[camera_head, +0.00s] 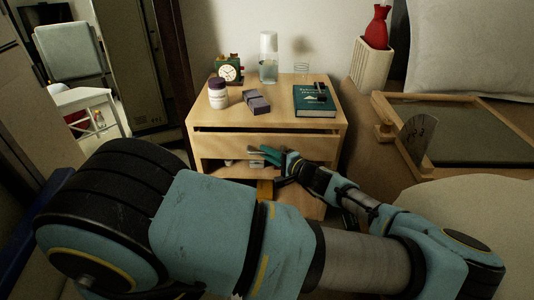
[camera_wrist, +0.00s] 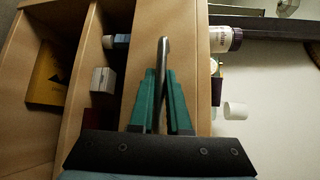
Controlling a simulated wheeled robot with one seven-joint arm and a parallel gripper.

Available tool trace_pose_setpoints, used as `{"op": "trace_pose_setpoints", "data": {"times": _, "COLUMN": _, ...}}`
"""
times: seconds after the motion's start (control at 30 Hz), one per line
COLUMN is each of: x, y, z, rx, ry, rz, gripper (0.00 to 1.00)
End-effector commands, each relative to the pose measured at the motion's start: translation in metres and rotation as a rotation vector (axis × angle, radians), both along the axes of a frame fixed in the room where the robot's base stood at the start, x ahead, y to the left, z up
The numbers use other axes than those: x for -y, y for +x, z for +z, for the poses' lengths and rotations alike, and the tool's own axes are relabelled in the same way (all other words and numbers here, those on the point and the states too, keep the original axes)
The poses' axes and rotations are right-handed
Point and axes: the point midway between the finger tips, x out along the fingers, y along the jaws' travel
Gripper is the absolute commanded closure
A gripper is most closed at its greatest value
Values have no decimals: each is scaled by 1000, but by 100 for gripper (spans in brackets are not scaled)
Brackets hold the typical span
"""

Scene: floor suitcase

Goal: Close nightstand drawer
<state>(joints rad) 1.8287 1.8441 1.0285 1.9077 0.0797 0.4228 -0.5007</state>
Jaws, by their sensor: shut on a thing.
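The wooden nightstand (camera_head: 205,116) stands at the centre of the head view. Its top drawer (camera_head: 222,146) has a plain wooden front, with a dark gap showing between it and the top board. The drawer looks slightly pulled out. My gripper (camera_head: 268,155) is at the middle of the drawer front. In the wrist view my gripper (camera_wrist: 160,95) has its two teal fingers shut around a thin metal handle (camera_wrist: 163,55) on the drawer front (camera_wrist: 190,70). The fingers and arm hide part of the handle and the lower front.
A clock (camera_head: 229,70), a lidded jar (camera_head: 218,94), a glass bottle (camera_head: 268,58), a dark small box (camera_head: 256,103) and a green book (camera_head: 314,100) stand on top. Open shelves below hold a white box (camera_wrist: 103,80) and a yellow book (camera_wrist: 48,77). The bed is close on the right.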

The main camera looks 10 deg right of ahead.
Motion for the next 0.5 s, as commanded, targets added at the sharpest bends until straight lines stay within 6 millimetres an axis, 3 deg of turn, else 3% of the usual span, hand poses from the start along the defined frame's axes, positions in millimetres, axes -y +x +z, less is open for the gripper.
{"op": "trace_pose_setpoints", "data": {"times": 0.2, "x": 1, "y": 3, "z": -1, "rx": -1, "ry": -2, "rz": -1, "gripper": 100}}
{"op": "trace_pose_setpoints", "data": {"times": 0.5, "x": 9, "y": 42, "z": -2, "rx": -2, "ry": -3, "rz": -2, "gripper": 100}}
